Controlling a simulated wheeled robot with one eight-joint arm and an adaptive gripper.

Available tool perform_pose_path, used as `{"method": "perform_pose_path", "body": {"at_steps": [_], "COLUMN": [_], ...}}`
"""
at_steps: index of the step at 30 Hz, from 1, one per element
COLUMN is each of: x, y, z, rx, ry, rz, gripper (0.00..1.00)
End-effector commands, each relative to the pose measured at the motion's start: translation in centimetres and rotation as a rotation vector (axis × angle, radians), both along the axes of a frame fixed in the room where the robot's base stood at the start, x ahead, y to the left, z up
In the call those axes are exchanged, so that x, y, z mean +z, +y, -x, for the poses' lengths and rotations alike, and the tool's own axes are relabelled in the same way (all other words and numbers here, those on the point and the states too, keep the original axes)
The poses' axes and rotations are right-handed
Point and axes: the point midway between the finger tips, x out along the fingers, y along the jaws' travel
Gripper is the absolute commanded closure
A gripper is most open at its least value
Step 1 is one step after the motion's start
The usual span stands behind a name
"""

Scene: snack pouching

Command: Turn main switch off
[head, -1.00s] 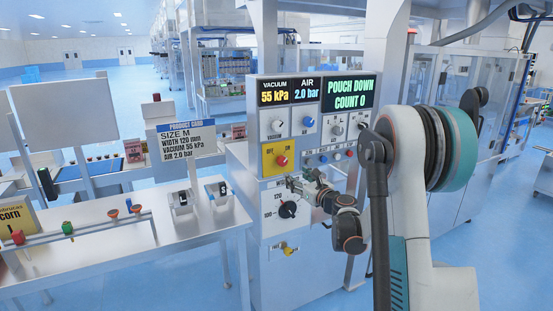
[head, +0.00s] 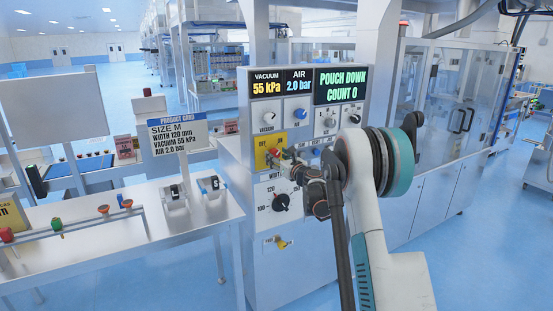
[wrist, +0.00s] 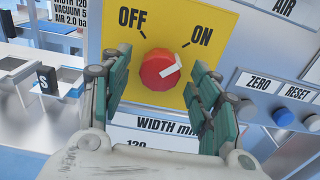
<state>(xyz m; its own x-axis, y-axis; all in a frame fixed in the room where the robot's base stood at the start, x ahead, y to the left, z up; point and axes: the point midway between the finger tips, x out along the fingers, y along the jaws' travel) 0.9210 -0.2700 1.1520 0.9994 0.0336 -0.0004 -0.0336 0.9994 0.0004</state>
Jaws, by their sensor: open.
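The main switch is a red knob (wrist: 155,72) on a yellow plate (wrist: 116,32) marked OFF at left and ON at right. Its white pointer is turned toward ON. It also shows in the head view as a small red knob (head: 275,153), partly beside my gripper. My gripper (wrist: 160,76) is open, one green-padded finger on each side of the knob. Gaps show between the fingers and the knob, and nothing is held. In the head view my gripper (head: 287,160) is right in front of the panel at the switch.
The width dial (head: 281,202) is below the switch, and the vacuum knob (head: 267,116) above it. ZERO (wrist: 256,117) and RESET (wrist: 283,117) buttons are to the right. A metal table (head: 110,245) with a product card (head: 178,130) stands at left.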

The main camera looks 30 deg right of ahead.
Motion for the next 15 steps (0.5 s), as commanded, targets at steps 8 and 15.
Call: {"method": "perform_pose_path", "body": {"at_steps": [8, 15], "x": [0.01, 0.02], "y": [0.09, 0.08], "z": [-1.11, -1.07], "rx": [0.000, 0.000], "ry": [0.000, 0.000], "rz": [0.000, 0.000], "gripper": [0.44, 0.60]}}
